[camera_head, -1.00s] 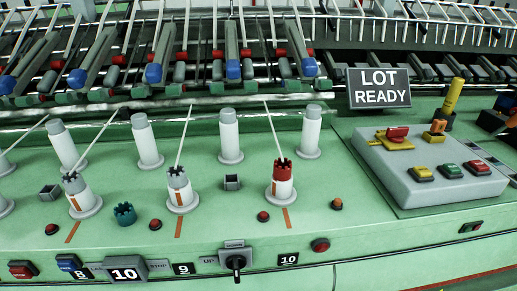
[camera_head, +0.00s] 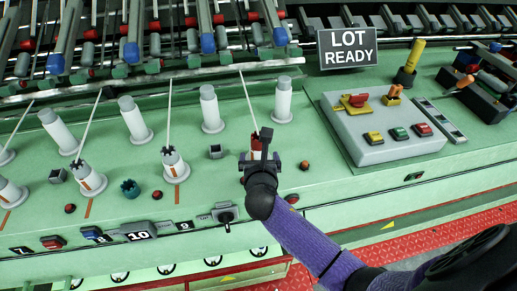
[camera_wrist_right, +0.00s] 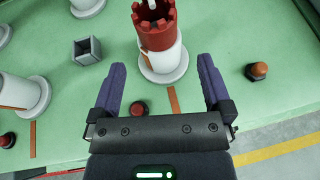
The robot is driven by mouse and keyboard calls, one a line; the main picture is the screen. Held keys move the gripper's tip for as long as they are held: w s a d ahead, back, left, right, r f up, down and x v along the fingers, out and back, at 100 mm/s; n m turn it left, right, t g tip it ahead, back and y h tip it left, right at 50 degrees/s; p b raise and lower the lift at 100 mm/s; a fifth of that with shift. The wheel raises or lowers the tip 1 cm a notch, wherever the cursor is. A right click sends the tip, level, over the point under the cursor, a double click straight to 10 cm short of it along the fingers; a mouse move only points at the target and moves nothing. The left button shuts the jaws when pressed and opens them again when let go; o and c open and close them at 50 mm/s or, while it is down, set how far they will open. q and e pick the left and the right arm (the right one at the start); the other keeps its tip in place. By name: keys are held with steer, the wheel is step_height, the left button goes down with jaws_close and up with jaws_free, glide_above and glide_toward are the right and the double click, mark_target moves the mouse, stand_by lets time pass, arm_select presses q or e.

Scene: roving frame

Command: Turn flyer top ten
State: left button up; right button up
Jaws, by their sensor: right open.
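The flyer top with the red notched crown (camera_head: 256,144) stands upright on the green rail, a thin rod rising from it. In the right wrist view, the red crown (camera_wrist_right: 154,17) sits on a white body with an orange mark, over a pale round base. My right gripper (camera_head: 260,158) is at this flyer top and partly covers it in the head view. In the wrist view the open purple fingers (camera_wrist_right: 161,70) point toward it, one to each side, with nothing held. Contact does not show. My left gripper is not in view.
Grey-crowned flyer tops (camera_head: 175,164) and plain white posts (camera_head: 211,110) stand to the left and behind. Small red buttons (camera_wrist_right: 138,108) lie close by. A control box (camera_head: 385,130) and the LOT READY sign (camera_head: 347,47) are at right. My arm hides part of the front panel.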

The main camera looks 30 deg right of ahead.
mark_target(259, 153)
steer(key=b+x, duration=0.1)
steer(key=x, duration=0.4)
steer(key=shift+f, duration=0.2)
steer(key=shift+w+d+b, duration=0.1)
steer(key=shift+w+b, duration=0.2)
steer(key=shift+w, duration=0.1)
jaws_close()
